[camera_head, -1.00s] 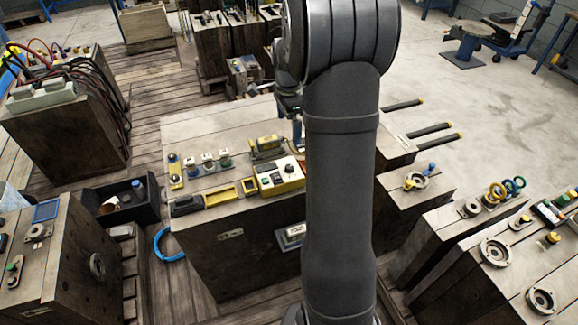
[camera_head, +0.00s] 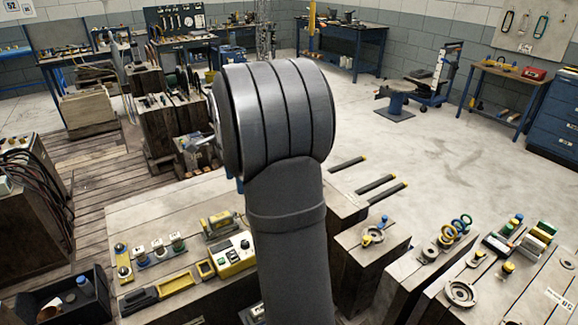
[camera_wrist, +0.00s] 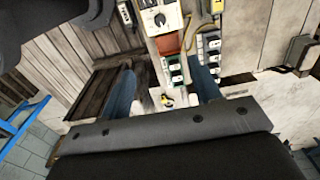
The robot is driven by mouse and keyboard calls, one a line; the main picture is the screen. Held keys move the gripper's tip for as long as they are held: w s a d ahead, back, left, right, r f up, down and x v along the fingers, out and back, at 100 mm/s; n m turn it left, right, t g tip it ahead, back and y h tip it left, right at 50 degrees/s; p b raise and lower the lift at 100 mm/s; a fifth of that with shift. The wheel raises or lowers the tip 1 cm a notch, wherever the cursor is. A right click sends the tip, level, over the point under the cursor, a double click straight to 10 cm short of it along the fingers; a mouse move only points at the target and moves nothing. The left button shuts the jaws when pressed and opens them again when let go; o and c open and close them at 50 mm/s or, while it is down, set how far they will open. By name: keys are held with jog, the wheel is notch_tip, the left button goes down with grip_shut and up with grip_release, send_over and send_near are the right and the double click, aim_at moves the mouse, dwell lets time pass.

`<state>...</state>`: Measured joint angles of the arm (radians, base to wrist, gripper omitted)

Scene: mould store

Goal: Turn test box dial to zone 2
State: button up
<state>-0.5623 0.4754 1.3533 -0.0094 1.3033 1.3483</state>
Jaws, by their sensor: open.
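The test box (camera_head: 234,253) is a yellow case with a pale top panel, lying on a wooden block in the head view. The small dark round on its panel looks like the dial, but its setting is too small to read. In the wrist view, a pale panel with a dark dial (camera_wrist: 160,19) shows at the top edge, partly cut off, and looks like the same box. My gripper (camera_wrist: 162,68) is open and empty, its two bluish fingers wide apart below that panel and apart from it. In the head view my arm hides the gripper.
A yellow tray (camera_head: 176,284), several small knobbed units (camera_head: 159,249) and another yellow device (camera_head: 217,224) lie close around the box. Black bars (camera_head: 380,187) stick out behind the block. Blocks with round fittings (camera_head: 461,292) stand at right. Open floor (camera_head: 440,160) lies beyond.

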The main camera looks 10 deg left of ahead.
jog(key=shift+c, duration=0.6)
jog(key=f+n, duration=1.6)
jog(key=n, duration=0.1)
jog(key=f+n, duration=0.8)
jog(key=shift+w+d+f, duration=0.15)
jog(key=shift+w, duration=0.1)
jog(key=c, duration=1)
jog(key=shift+g, duration=0.3)
